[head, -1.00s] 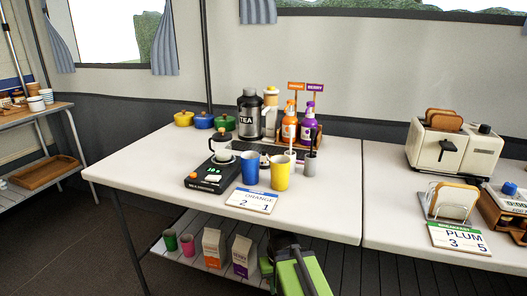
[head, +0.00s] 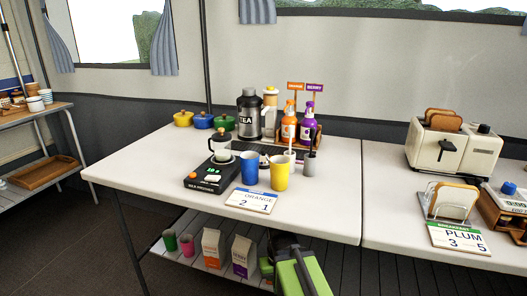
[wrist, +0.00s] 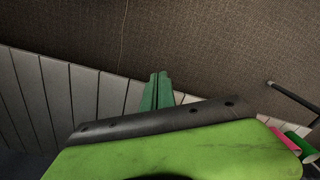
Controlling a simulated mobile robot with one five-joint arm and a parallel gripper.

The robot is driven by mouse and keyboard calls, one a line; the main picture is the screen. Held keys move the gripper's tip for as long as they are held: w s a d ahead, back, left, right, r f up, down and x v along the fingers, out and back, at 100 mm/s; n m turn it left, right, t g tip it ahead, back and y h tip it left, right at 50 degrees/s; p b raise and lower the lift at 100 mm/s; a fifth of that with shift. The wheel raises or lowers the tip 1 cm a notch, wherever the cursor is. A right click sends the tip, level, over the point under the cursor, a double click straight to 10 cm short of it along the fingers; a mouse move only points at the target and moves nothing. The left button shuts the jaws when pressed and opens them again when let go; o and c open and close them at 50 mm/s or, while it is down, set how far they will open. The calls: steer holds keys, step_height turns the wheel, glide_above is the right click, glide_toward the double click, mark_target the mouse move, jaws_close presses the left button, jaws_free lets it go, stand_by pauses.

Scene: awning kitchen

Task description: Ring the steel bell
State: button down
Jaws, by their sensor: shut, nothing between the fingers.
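A small dark and shiny object (head: 264,161) stands on the table between the blue cup (head: 249,170) and the yellow cup (head: 280,174). It may be the steel bell, but the cups partly hide it and it is too small to be sure. My gripper (wrist: 157,78) shows in the wrist view with its green fingers shut and empty, over the slatted lower shelf (wrist: 88,95) and the floor. In the head view my green arm is low at the table's front edge, and the fingertips cannot be made out.
A black scale (head: 204,184) stands left of the cups. An ORANGE 2 1 card (head: 252,202) lies before them. A tea canister (head: 249,118) and bottles in a wooden caddy stand behind. Cartons (head: 211,243) and a pink cup (head: 187,244) are on the shelf. The table's front left is clear.

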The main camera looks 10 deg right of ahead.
stand_by(0.3)
steer(key=s+a+r+n+g+y, duration=0.1)
steer(key=s+a+n+y, duration=0.1)
steer(key=a, duration=1)
steer(key=s+a+r+n+y, duration=0.1)
steer(key=s+a+y, duration=0.15)
steer(key=a, duration=0.85)
steer(key=s+a+r+n+g+y+p, duration=0.2)
steer(key=s+a+r+p, duration=0.3)
steer(key=a+r+p, duration=0.35)
steer(key=w+d+r+m+t+h+p, duration=0.1)
steer(key=w+d+r+h+p, duration=0.1)
steer(key=d+r+p, duration=0.8)
steer(key=w+d+r+m+t+h+p, duration=0.1)
steer(key=w+d+r+p, duration=0.3)
steer(key=d+r+p, duration=0.7)
steer(key=w+d+r+m+t+h+p, duration=0.1)
steer(key=w+d+r+m+h+p, duration=0.2)
steer(key=d+r+p, duration=0.7)
step_height(320, 180, up, 19)
steer(key=p, duration=2.1)
steer(key=shift+w+d+r, duration=0.15)
steer(key=shift+w+d, duration=0.05)
steer(key=shift+d, duration=0.15)
